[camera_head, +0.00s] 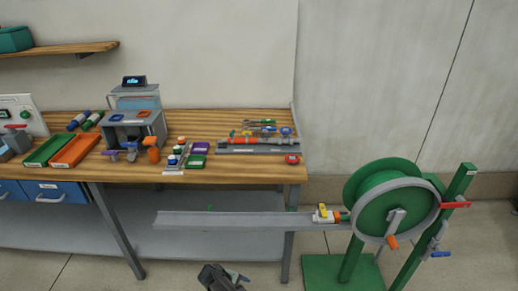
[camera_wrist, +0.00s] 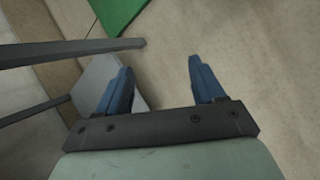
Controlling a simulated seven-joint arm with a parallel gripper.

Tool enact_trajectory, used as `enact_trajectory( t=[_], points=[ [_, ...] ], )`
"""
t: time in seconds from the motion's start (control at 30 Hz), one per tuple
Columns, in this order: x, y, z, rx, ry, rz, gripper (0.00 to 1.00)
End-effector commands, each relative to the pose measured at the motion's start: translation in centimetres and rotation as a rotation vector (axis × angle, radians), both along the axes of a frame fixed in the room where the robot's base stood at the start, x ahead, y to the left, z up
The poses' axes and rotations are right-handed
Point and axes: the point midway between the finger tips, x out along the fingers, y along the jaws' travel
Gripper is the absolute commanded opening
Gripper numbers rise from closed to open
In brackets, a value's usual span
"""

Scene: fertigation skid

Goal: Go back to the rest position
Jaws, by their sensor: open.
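My gripper (camera_head: 224,279) shows at the bottom edge of the head view, low in front of the bench and left of the green reel stand. In the wrist view my gripper (camera_wrist: 158,85) has its two blue fingers spread apart, with nothing between them but bare floor behind. It touches nothing that I can see. Most of my arm is outside the head view.
The wooden bench (camera_head: 230,178) holds trays, a grey unit and pipe fittings. A grey rail (camera_head: 230,221) runs in front of it towards the green hose reel (camera_head: 380,200). The reel's green base (camera_head: 325,274) stands on the floor. Floor between is clear.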

Motion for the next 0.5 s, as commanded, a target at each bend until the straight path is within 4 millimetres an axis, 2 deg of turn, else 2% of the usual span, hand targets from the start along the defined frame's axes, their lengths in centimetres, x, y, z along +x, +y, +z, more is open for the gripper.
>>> enact_trajectory(
  t=[0.03,0.2,0.3,0.5],
  points=[
    [-1.4,-2.8,-0.6,0.009,0.026,-0.056,0.68],
    [-5.6,-9.6,-2.7,0.048,0.105,-0.238,0.68],
    [-8.4,-13.0,-3.7,0.073,0.149,-0.350,0.68],
    [-14.7,-18.6,-4.9,0.125,0.232,-0.573,0.68]
  ],
)
